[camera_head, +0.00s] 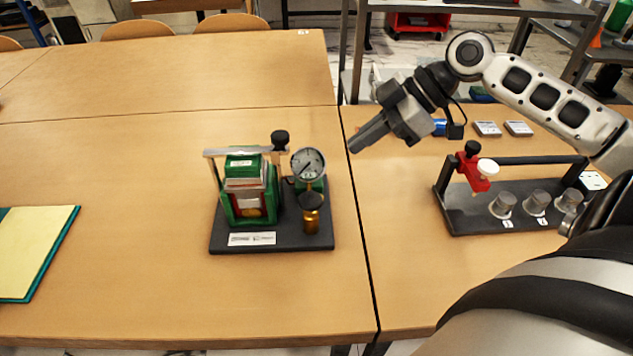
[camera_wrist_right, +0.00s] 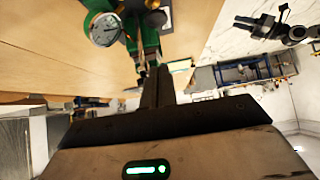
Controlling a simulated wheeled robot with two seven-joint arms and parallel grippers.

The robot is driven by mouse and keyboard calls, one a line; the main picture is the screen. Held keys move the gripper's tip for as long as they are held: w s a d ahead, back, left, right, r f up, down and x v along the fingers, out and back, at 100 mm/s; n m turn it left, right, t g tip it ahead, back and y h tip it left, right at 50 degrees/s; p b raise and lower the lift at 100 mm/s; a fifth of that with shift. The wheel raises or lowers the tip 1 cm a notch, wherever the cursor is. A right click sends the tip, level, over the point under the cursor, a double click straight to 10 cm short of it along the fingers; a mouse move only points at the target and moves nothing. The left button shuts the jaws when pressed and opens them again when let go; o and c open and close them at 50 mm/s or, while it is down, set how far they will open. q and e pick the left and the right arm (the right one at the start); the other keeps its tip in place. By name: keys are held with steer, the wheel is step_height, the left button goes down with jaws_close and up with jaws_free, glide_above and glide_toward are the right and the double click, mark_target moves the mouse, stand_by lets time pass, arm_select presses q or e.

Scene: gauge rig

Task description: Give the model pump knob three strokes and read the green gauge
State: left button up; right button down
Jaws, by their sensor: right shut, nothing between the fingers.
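The model pump has a green body (camera_head: 250,190) on a black base plate (camera_head: 225,238), on the left table. A black knob (camera_head: 280,138) stands at its upper back, beside a light metal crossbar. A round white-faced gauge (camera_head: 308,164) sits on a green mount at the pump's right; its reading is too small to tell. A brass part (camera_head: 311,218) stands in front of it. My right gripper (camera_head: 353,148) is shut and empty, in the air to the right of the gauge, apart from it. The right wrist view shows its fingers (camera_wrist_right: 155,85) together and the gauge (camera_wrist_right: 104,29) upper left. My left gripper is not in view.
A black rig (camera_head: 465,222) with a red clamp (camera_head: 472,168), white knob and metal cylinders stands on the right table. Small flat boxes (camera_head: 487,128) lie behind it. A yellow-and-teal folder (camera_head: 35,250) lies far left. The table between folder and pump is clear.

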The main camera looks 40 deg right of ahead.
glide_above(320, 199)
step_height(320, 199, down, 6)
steer(key=shift+w+d+f, duration=0.1)
steer(key=shift+d+f, duration=0.05)
steer(key=shift+f, duration=0.1)
steer(key=f, duration=0.3)
steer(key=shift+a+f, duration=0.2)
steer(key=shift+f, duration=0.15)
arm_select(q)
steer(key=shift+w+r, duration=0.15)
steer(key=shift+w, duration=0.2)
arm_select(e)
steer(key=shift+f, duration=0.5)
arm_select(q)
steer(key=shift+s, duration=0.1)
arm_select(e)
steer(key=shift+f, duration=0.45)
step_height(320, 199, down, 2)
steer(key=shift+f+b, duration=0.1)
steer(key=shift+b, duration=0.5)
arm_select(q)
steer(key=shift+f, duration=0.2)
